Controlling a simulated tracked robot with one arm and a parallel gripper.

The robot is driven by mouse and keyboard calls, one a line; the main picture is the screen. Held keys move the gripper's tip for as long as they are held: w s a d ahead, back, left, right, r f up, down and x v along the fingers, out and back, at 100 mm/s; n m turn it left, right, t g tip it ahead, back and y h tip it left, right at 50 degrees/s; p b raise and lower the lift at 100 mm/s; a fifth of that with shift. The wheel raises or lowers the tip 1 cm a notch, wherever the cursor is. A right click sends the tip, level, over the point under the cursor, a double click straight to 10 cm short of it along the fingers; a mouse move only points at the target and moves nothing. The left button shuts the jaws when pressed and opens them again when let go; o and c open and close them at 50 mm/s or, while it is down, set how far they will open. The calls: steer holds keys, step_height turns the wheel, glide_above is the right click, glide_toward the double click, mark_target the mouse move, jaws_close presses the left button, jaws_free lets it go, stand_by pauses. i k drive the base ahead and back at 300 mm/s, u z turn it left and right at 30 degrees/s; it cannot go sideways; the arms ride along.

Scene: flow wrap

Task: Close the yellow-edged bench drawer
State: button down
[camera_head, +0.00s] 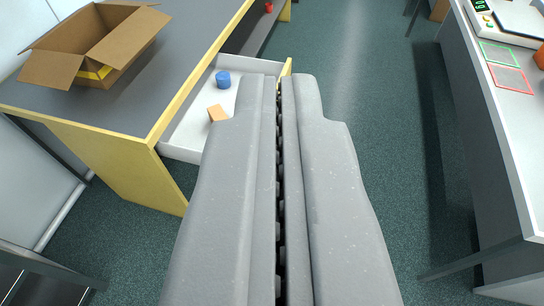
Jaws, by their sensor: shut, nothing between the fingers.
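The bench drawer (191,131) sticks out from the yellow-edged bench (156,118) at the left, pulled open. Its white inside holds a blue cylinder (223,80) and a small orange block (217,113). A strip of its yellow front (286,68) shows beside my fingertips. My gripper (280,80) is shut and empty. It covers the middle of the view and hides most of the drawer's right side and front. I cannot tell whether the fingertips touch the drawer front.
An open cardboard box (105,50) stands on the bench top. A red object (269,7) sits on a shelf beyond the drawer. A grey table (500,110) with a scale (510,22) and coloured square outlines stands at the right. Green floor (385,130) between them is clear.

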mark_target(185, 138)
steer(key=z, duration=0.25)
steer(key=i, duration=1.35)
steer(key=z, duration=0.2)
